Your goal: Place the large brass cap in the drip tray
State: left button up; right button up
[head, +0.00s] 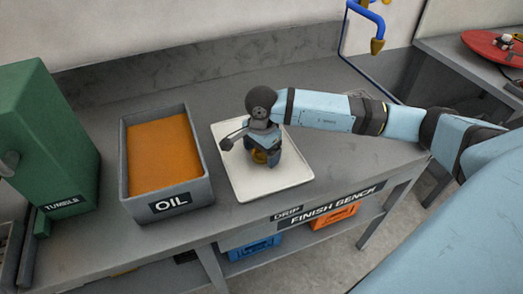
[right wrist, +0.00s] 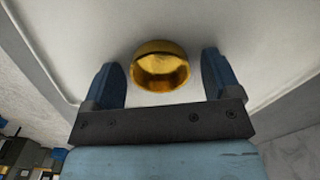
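The large brass cap (right wrist: 160,68) is a shiny gold, rounded piece on the white drip tray (head: 295,175). In the head view only a bit of the cap (head: 260,157) shows, under my right gripper (head: 263,158). My right gripper points down over the middle of the tray. In the right wrist view its two blue fingers (right wrist: 161,72) are apart, with the cap between them and a clear gap on each side. The fingers do not touch the cap. My left gripper is out of view.
A grey OIL bin (head: 170,205) with orange contents stands left of the tray. A green TUMBLE machine (head: 45,135) is at the far left. Blue (head: 255,247) and orange (head: 335,216) crates sit below the bench. The bench behind the tray is clear.

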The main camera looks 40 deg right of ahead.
aim_at(261, 153)
jog(key=shift+r, duration=0.15)
notch_tip(261, 153, up, 12)
jog(key=shift+p, duration=0.3)
dwell(0.6)
